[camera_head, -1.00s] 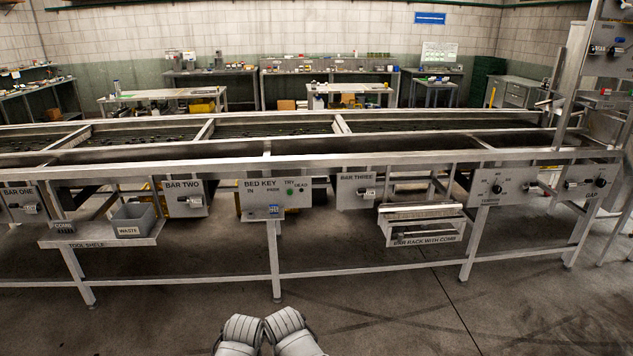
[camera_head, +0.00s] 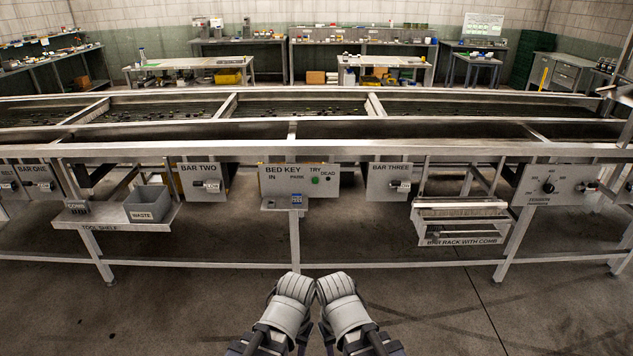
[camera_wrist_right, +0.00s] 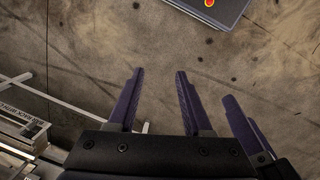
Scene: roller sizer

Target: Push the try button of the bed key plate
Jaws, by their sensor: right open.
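The bed key plate (camera_head: 277,186) hangs on the front rail of the long machine, near the middle of the head view. A small blue-fronted part shows at the plate's lower edge. My two arms are folded at the bottom centre, well short of the plate. My right gripper (camera_wrist_right: 182,82) shows in the right wrist view, open and empty above the floor. My left gripper cannot be made out.
The bar two plate (camera_head: 203,182) and bar three plate (camera_head: 388,183) flank the key plate. A tool shelf (camera_head: 112,217) with a grey waste bin (camera_head: 147,204) juts out at left, and a bar rack (camera_head: 460,220) at right. The floor before the machine is clear.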

